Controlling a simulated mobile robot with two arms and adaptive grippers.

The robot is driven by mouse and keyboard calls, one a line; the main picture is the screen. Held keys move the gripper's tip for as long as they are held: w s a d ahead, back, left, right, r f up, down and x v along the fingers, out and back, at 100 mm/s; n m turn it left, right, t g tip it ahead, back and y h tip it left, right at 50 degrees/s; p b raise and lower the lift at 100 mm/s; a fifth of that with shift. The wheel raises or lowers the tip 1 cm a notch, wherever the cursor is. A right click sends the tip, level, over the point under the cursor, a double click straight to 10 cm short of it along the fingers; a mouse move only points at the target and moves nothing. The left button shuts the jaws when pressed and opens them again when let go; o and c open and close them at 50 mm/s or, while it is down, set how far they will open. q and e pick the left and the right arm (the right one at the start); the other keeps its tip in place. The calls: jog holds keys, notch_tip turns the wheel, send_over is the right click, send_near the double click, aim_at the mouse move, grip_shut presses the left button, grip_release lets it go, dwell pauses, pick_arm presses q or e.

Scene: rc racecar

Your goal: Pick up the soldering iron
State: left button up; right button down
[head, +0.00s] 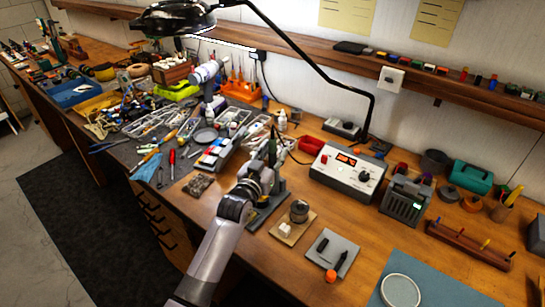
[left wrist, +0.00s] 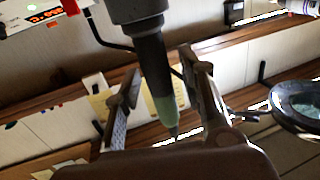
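The soldering iron (left wrist: 158,75) has a dark body and a green section. In the left wrist view it stands between the two fingers of my left gripper (left wrist: 160,105). The fingers are apart, with a gap visible on each side of the iron. The gripper hides much of the iron and stand there. My right gripper is in neither view.
The soldering station (head: 346,172) with a red display stands to the right. Tools and parts crowd the bench to the left. A black lamp arm (head: 315,68) crosses above.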

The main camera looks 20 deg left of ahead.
pick_arm(q)
grip_shut()
dwell(0.4)
jog(key=shift+r, duration=0.15)
notch_tip(320, 180, up, 20)
jog(key=b, duration=0.2)
jog(key=shift+b, duration=0.3)
jog(key=shift+f, duration=0.2)
